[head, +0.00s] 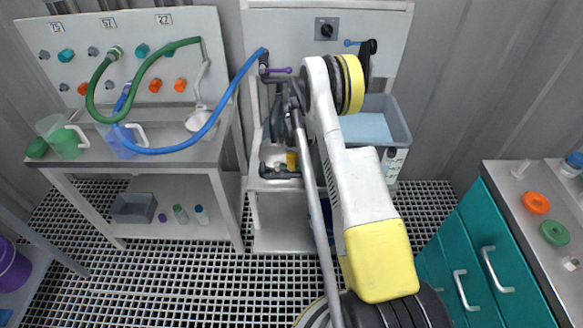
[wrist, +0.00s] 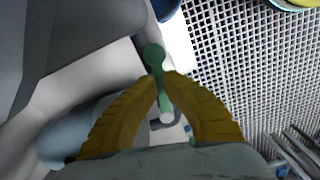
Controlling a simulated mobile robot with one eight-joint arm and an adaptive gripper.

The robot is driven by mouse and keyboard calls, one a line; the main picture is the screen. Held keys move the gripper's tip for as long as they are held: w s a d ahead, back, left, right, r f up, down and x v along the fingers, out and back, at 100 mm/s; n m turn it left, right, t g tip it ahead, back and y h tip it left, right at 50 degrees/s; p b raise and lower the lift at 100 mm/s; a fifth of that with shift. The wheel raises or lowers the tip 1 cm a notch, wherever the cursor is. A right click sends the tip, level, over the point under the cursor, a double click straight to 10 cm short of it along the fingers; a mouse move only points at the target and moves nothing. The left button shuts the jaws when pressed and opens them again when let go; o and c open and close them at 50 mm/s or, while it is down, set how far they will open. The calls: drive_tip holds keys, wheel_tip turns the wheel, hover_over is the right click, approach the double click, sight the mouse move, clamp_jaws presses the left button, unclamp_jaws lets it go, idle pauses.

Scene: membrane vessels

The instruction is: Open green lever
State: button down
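The green lever (wrist: 154,57) shows in the wrist view, with a round knob at its upper end and a thin shaft running down between my fingers. My gripper (wrist: 167,77) has two yellow ribbed fingers whose tips meet around the shaft, just below the knob. The fingers appear closed on it. In the head view a small yellow part of my gripper (head: 292,161) shows low at the middle bench. The green lever cannot be made out there, as my arm and the pipes cover that area.
A purple lever (head: 281,70) and a blue lever (head: 352,43) are at the middle bench's back panel. A grey basin (head: 401,116) stands right of my arm. Green (head: 146,70) and blue hoses (head: 222,103) arch over the left bench. Teal drawers (head: 478,254) stand at right.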

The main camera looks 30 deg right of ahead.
drive_tip(key=shift+w+d+f+n, duration=0.1)
drive_tip(key=shift+w+d+n, duration=0.3)
drive_tip(key=shift+n, duration=0.7)
drive_tip(key=c, duration=1.4)
unclamp_jaws()
drive_tip(key=shift+w, duration=0.15)
drive_tip(key=shift+c, duration=0.2)
wheel_tip(320, 180, up, 12)
